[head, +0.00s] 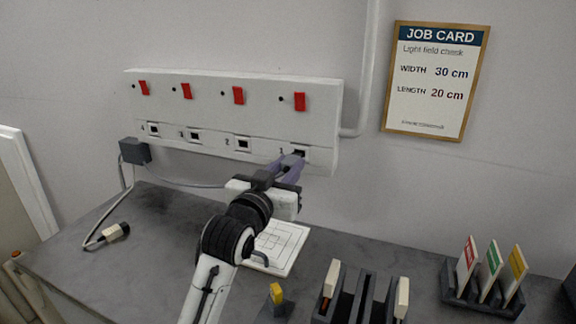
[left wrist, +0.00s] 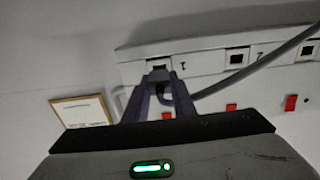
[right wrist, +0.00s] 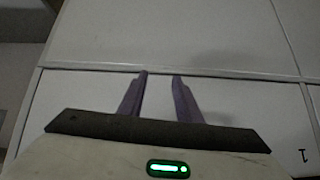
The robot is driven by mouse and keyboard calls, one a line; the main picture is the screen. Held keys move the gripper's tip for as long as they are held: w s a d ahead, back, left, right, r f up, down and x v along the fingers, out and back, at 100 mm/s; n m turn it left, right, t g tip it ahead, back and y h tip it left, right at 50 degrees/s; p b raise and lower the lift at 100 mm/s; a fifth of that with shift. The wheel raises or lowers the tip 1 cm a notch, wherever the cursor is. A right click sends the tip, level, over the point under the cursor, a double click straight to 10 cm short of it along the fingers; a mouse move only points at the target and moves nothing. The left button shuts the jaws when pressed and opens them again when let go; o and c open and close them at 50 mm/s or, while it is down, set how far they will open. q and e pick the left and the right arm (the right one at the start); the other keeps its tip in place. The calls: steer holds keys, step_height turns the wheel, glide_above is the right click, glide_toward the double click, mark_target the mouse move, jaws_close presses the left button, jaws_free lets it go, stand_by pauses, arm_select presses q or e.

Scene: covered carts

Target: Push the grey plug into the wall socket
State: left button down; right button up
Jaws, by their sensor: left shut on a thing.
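The white wall socket strip (head: 215,120) carries a row of square sockets with red switches above them. My left gripper (head: 296,160) is at the rightmost socket (head: 299,153), marked 1. In the left wrist view its purple fingers (left wrist: 156,88) are shut on the grey plug (left wrist: 159,76), which lines up with that socket's opening. The plug's tip is at the socket; how deep it sits I cannot tell. Its grey cable (left wrist: 238,72) bends away to the right there. My right gripper (right wrist: 160,85) is open and empty, seen only in the right wrist view, before pale panels.
A grey box (head: 135,151) on the wall has cables hanging from it. A pale connector (head: 115,232) lies on the dark counter (head: 165,225). A white gridded sheet (head: 283,247), a dark rack (head: 360,300) and a card holder (head: 482,296) stand at front right. A conduit (head: 366,80) runs up beside the strip.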

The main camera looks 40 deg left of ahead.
mark_target(293, 161)
arm_select(q)
steer(key=shift+p, duration=0.35)
stand_by(0.4)
steer(key=shift+p+x, duration=0.4)
steer(key=shift+x, duration=1.3)
steer(key=c, duration=1.4)
jaws_free()
steer(key=shift+f, duration=0.1)
steer(key=b+v, duration=0.1)
steer(key=v, duration=0.9)
steer(key=shift+s, duration=0.2)
